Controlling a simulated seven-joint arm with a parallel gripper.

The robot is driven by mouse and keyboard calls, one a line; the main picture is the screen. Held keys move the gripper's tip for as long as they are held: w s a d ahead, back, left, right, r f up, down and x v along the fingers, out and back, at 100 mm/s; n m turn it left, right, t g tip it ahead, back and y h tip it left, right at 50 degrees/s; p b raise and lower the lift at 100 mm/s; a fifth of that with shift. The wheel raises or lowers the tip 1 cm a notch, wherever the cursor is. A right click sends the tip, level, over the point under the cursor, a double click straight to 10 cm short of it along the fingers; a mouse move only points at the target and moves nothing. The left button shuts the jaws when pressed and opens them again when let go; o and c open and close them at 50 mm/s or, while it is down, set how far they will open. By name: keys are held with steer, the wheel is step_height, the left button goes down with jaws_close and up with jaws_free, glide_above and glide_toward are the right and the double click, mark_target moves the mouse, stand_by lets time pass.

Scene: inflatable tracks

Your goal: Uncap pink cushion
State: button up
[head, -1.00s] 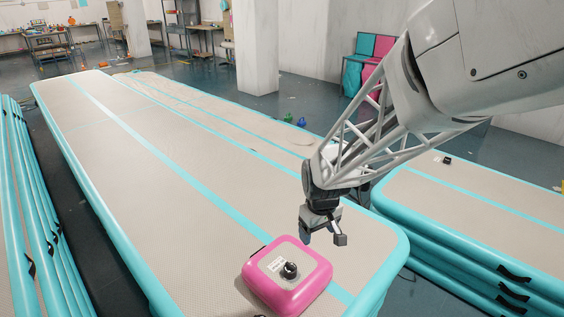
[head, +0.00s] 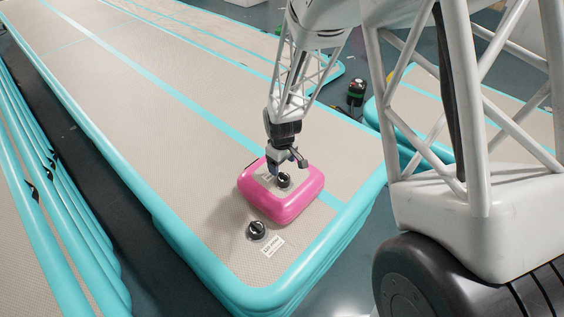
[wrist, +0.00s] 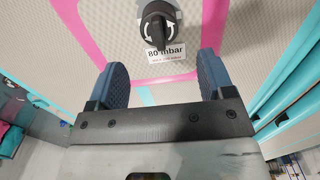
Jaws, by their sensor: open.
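The pink cushion (head: 288,208) lies on the beige top of the large inflatable track, near its front end. A black round cap (head: 284,180) with a raised grip sits in the cushion's grey top. In the wrist view the cap (wrist: 160,18) shows white curved arrows, with an "80 mbar" label (wrist: 166,54) beside it. My gripper (head: 288,161) points down just above the cap, open and empty. In the wrist view its two blue fingers (wrist: 160,76) stand wide apart, with the cap beyond their tips, roughly centred between them.
A second black valve cap (head: 256,231) with a white label (head: 272,246) sits in the track (head: 180,150) in front of the cushion. Stacked tracks (head: 50,190) stand at left. A dark device with a green part (head: 356,93) stands on the floor behind.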

mark_target(284, 177)
steer(key=shift+f, duration=0.15)
steer(key=shift+f, duration=3.75)
steer(key=c, duration=0.8)
steer(key=shift+d+m, duration=0.15)
steer(key=shift+m, duration=2.05)
steer(key=shift+c, duration=0.3)
steer(key=shift+m, duration=0.4)
steer(key=m, duration=0.3)
steer(key=shift+d+m, duration=0.15)
steer(key=shift+m, duration=0.95)
